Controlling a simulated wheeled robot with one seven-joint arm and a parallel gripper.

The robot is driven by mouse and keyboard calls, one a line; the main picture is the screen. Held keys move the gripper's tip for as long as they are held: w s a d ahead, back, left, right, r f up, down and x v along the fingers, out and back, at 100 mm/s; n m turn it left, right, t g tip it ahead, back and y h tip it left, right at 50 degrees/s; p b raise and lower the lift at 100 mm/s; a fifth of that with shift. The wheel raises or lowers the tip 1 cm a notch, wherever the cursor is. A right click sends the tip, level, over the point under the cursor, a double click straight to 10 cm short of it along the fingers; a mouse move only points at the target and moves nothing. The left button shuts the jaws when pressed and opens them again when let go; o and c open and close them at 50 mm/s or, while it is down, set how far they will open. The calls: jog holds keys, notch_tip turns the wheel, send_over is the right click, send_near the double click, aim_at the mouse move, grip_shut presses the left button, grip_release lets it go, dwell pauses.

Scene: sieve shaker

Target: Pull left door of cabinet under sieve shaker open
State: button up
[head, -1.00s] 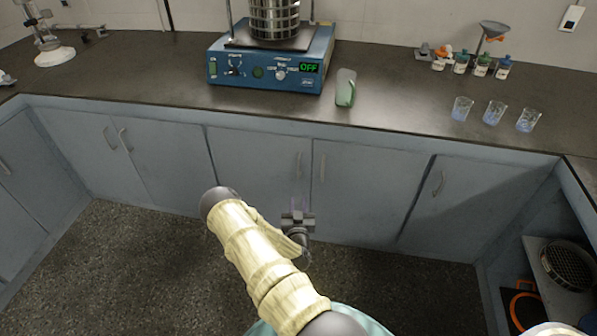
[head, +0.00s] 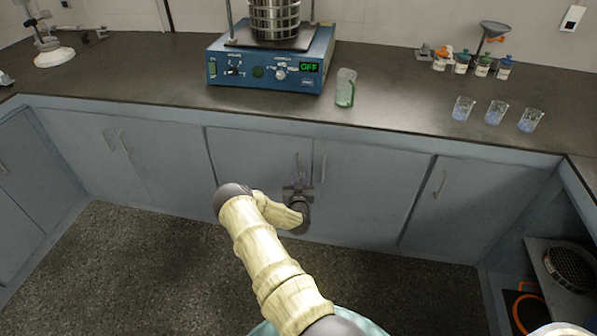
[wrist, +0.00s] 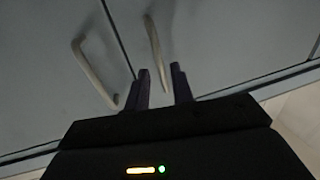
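The blue-grey left door (head: 250,165) of the cabinet under the sieve shaker (head: 272,60) looks shut. Its upright bar handle (head: 297,163) is near the door's right edge. My gripper (head: 298,182) is in front of this door at the handle's lower part. In the wrist view my gripper (wrist: 160,68) is open, and one handle (wrist: 153,42) runs down toward the space between its fingers. I cannot tell whether it touches them. A second handle (wrist: 90,72) lies to the left, across the door gap, outside the fingers.
The right door (head: 365,190) is beside the left one, with its own handle (head: 322,168). A dark counter (head: 400,110) overhangs the doors and carries a beaker (head: 345,88), glasses and bottles. An open shelf (head: 560,270) is at the right. The floor (head: 150,260) at left is clear.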

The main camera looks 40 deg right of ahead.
aim_at(299, 178)
jog(key=x, duration=0.5)
jog(key=shift+b, duration=0.35)
jog(key=shift+s, duration=0.1)
grip_shut()
